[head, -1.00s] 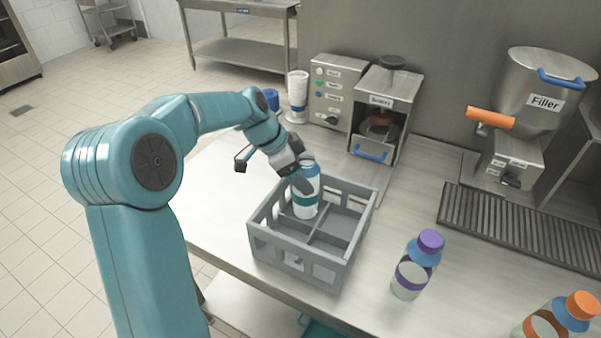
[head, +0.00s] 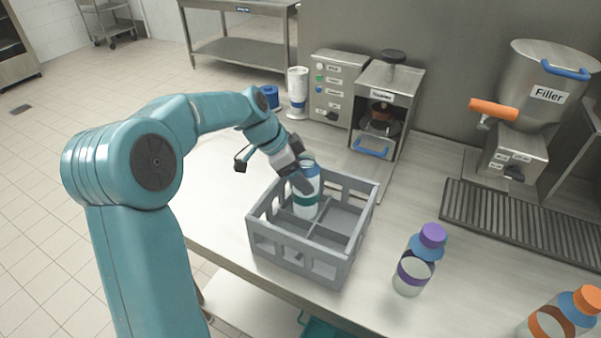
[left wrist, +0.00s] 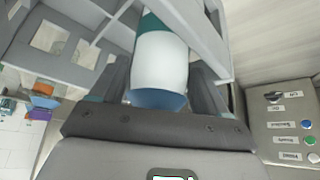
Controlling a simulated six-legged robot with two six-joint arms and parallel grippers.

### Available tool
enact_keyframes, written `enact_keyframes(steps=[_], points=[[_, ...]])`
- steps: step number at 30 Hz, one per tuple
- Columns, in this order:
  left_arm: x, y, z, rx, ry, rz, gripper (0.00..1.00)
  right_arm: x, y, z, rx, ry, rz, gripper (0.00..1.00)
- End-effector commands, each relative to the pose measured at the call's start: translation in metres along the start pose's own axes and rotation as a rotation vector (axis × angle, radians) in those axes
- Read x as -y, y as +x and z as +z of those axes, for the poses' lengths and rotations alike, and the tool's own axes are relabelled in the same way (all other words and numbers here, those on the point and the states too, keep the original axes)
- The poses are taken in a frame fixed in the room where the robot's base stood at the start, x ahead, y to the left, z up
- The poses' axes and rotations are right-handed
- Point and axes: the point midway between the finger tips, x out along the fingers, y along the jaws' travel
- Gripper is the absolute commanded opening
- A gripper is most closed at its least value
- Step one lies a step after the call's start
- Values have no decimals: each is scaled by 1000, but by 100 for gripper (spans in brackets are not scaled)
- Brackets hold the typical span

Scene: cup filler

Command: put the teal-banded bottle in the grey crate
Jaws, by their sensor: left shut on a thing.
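The teal-banded bottle (head: 306,200) stands about upright inside the grey crate (head: 296,270), in a compartment at the crate's back left. I cannot tell whether its base touches the crate floor. My left gripper (head: 304,183) is shut on the bottle's upper part and hides its top. In the left wrist view the bottle (left wrist: 160,65) lies between the fingers of the left gripper (left wrist: 160,95), with the crate's wall (left wrist: 75,40) around it. My right gripper does not show.
A purple-capped bottle (head: 415,262) stands right of the crate, and an orange-capped bottle (head: 562,315) stands at the lower right. A machine with a blue handle (head: 385,110), a control box (head: 335,88) and the filler (head: 540,95) line the back. The crate's other visible compartments look empty.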

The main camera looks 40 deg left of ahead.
Motion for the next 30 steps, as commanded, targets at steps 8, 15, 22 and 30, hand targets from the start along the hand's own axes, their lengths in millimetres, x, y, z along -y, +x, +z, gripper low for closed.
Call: enact_keyframes(steps=[8,15,22,30], points=[[0,0,0,-2,0,-3,100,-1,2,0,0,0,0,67],[0,1,0,-1,0,-1,100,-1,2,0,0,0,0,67],[1,-10,1,0,0,-3,100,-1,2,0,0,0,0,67],[1,-75,0,-2,-1,-8,100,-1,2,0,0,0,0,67]])
